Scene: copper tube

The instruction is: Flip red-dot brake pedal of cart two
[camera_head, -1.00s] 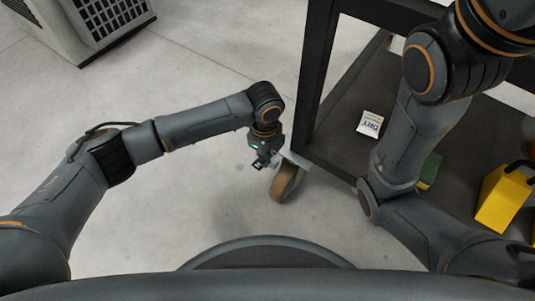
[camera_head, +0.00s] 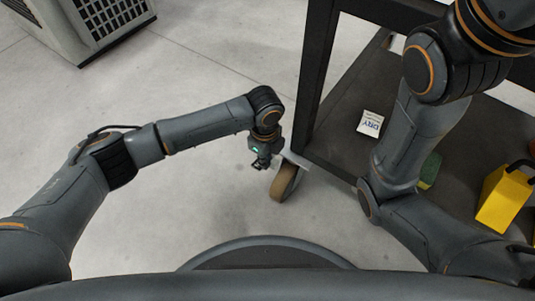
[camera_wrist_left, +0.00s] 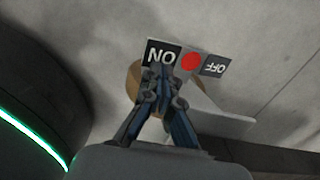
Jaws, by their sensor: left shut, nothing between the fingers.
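The brake pedal (camera_wrist_left: 191,62) shows in the left wrist view as a plate with a red dot between a black ON label and a grey OFF label. It sits by a tan caster wheel (camera_head: 285,182) at the near left corner of a dark cart (camera_head: 315,75). My left gripper (camera_head: 261,164) is shut and empty beside the wheel. In the left wrist view its closed fingertips (camera_wrist_left: 158,72) overlap the lower edge of the ON label; I cannot tell whether they touch it. My right arm reaches across the cart, and its gripper is out of view.
The cart's lower shelf (camera_head: 345,110) holds a white DRY packet (camera_head: 370,123), a green block (camera_head: 430,169) and a yellow object (camera_head: 503,198). A grey vented unit (camera_head: 85,25) stands at the upper left. The floor (camera_head: 200,65) between it and the cart is clear.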

